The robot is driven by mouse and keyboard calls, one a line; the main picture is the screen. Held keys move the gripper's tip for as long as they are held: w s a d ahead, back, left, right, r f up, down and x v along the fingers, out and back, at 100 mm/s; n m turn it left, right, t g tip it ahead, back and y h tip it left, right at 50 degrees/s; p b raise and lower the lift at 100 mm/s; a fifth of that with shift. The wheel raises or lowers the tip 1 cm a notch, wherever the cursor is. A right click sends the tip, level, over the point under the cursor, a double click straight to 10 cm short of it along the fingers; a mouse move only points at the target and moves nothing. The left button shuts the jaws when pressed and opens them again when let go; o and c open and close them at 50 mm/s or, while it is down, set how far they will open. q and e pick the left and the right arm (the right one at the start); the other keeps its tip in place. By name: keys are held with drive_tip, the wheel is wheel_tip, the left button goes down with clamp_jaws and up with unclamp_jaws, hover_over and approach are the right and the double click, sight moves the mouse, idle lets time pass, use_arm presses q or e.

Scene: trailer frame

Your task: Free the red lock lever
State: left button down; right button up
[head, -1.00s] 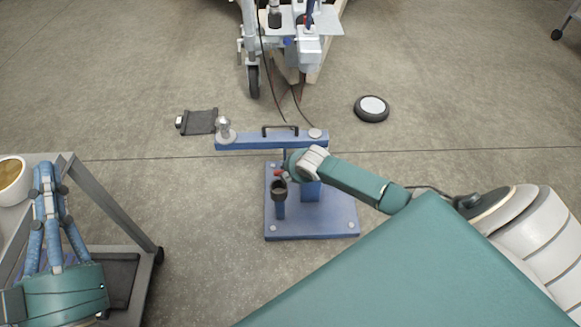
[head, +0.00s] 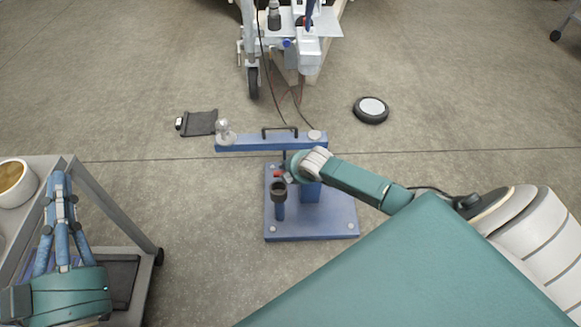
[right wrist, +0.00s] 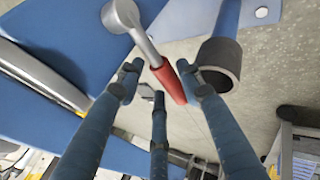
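The red lock lever is on the blue stand. Its red sleeve (right wrist: 172,80) is on a grey rod ending in a round eye in the right wrist view. A little of the red (head: 278,174) shows in the head view beside my right gripper. My right gripper (right wrist: 160,82) has its fingers apart, two at the sides and one below. The red sleeve lies between the side fingertips, close to the right one; I cannot tell if they touch. My left gripper (head: 63,185) hangs over the cart at the left, away from the lever. Its fingertips are too bunched to read.
The dark open tube (right wrist: 220,62) stands close to the right fingertip. A cart (head: 95,185) with a bowl (head: 15,185) is at left. A wheel disc (head: 371,110) lies on the floor.

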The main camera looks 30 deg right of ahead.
drive_tip(key=d+v, duration=0.1)
drive_tip(key=v, duration=1.1)
drive_tip(key=shift+a, duration=0.45)
drive_tip(key=shift+w+r, duration=0.1)
